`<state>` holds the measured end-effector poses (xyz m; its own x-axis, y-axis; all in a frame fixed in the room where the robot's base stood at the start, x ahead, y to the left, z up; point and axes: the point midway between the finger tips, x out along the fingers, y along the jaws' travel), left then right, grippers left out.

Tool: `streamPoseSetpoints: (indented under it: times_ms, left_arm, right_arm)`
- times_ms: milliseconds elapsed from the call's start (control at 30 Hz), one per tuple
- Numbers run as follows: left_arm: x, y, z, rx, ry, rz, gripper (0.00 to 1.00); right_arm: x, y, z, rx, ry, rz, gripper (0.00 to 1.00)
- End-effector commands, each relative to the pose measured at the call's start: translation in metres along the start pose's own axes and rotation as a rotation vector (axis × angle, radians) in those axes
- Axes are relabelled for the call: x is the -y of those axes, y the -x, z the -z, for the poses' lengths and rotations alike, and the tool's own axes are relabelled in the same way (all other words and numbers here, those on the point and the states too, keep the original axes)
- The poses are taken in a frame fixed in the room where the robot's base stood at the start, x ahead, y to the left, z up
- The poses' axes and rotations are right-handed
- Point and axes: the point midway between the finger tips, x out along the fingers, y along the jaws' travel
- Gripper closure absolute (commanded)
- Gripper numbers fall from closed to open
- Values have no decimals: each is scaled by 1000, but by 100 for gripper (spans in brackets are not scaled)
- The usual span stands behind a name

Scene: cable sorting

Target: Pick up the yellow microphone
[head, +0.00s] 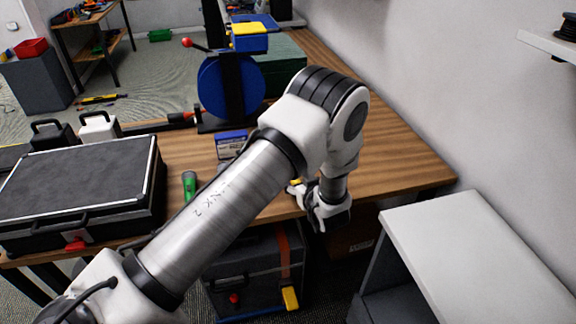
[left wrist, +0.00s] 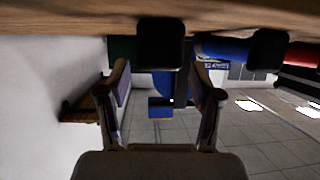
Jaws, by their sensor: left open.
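A small yellow patch (head: 296,182) shows at the table's right front part, beside my left gripper (head: 328,208). It looks like part of the yellow microphone, but my arm and gripper hide most of it. My left gripper is at the table's front edge, pointing down, just right of that patch. In the left wrist view its two fingers are apart with nothing between them (left wrist: 160,80). I cannot make out any yellow there. My right gripper is not in view.
A green microphone-like object (head: 189,184) lies left of my arm, beside a large black case (head: 80,185). A blue box (head: 231,140) and a blue reel (head: 228,88) stand behind. A white cabinet (head: 450,235) is at right. The table's right part (head: 400,155) is clear.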

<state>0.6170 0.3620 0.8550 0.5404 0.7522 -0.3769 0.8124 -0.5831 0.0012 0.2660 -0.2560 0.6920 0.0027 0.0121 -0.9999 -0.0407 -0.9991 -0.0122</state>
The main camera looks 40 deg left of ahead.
Motion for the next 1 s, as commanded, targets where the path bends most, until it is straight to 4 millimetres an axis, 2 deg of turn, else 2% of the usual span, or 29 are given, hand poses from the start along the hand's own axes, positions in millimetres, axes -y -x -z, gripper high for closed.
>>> streamPoseSetpoints:
  times_ms: [300, 533, 667, 700, 733, 1000]
  left_arm:
    - [-1, -50, -2, 0, 0, 0, 35]
    - [-1, -54, -2, 0, -2, -1, 35]
    - [-2, -53, -2, 0, -2, -1, 82]
    - [-2, -53, -3, 0, -2, -1, 96]
    - [-2, -53, -3, 0, -2, -1, 100]
    - [-2, -53, -2, 0, -1, -1, 100]
  right_arm:
    - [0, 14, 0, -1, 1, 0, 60]
    - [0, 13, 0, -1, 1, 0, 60]
    - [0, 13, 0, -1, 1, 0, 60]
    - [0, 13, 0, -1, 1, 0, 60]
    - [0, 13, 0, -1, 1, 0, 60]
    - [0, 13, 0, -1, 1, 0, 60]
